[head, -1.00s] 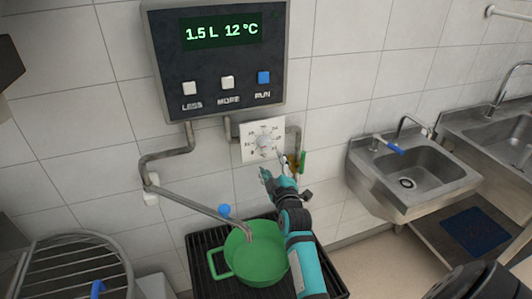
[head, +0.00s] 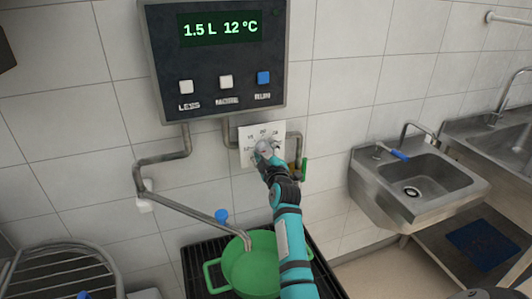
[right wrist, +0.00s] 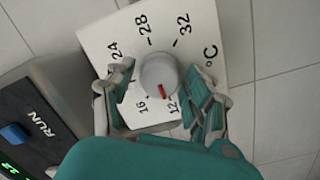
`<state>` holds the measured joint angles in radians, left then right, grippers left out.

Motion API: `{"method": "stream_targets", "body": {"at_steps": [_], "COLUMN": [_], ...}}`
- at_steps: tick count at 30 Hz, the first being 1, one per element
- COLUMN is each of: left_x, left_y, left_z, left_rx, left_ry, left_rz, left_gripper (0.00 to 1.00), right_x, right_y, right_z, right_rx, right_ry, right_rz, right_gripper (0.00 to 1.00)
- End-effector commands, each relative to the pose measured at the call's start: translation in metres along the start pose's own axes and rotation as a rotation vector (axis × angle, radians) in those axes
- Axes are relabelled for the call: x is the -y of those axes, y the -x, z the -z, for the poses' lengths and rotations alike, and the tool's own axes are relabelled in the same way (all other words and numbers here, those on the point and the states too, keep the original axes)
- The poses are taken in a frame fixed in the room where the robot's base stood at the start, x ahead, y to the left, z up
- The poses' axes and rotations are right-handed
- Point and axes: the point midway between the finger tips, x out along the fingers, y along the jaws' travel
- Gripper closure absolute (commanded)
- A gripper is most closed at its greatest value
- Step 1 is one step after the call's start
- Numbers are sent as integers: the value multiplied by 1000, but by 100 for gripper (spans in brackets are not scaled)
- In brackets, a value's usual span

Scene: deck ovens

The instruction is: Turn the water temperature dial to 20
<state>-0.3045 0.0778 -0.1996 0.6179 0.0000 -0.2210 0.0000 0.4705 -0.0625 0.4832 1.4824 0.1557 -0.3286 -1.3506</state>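The temperature dial is a white square plate (head: 247,131) on the tiled wall below the control panel. In the right wrist view the plate (right wrist: 100,42) carries numbers from 12 to 32 and a °C mark. Its round grey knob (right wrist: 157,70) has a red pointer aimed towards 12. My right gripper (head: 265,147) is in front of the plate and hides part of it. In the right wrist view the gripper (right wrist: 164,80) is open, with a finger on each side of the knob; I cannot tell whether they touch it. My left gripper is not in view.
The control panel (head: 216,58) reads 1.5 L and 12 °C above three buttons. A green pot (head: 245,270) stands below on a black grate, under a jointed spout (head: 195,210). A green-handled valve (head: 304,168) is close right of the dial. Sinks (head: 415,180) are further right.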

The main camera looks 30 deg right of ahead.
Motion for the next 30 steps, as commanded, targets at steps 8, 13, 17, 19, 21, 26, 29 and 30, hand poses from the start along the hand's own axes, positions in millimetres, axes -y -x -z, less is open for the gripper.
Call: {"method": "stream_targets", "body": {"at_steps": [8,13,17,19,21,26,29,30], "left_x": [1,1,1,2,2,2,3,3], "left_y": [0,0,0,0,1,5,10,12], "left_z": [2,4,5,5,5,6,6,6], "left_rx": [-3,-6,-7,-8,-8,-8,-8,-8], "left_ry": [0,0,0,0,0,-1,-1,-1], "left_rz": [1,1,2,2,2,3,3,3], "left_gripper": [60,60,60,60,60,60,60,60], "right_x": [0,-1,-1,-2,-2,-3,-4,-4], "right_y": [0,0,0,0,0,0,0,0], "right_z": [0,0,0,0,1,2,2,3], "right_rx": [0,-1,-1,-1,-1,2,5,6], "right_ry": [0,0,0,-1,-6,-42,-87,-111], "right_rz": [-2,-3,-3,-4,-3,1,5,8], "right_gripper": [85,93,93,93,93,93,93,93]}}
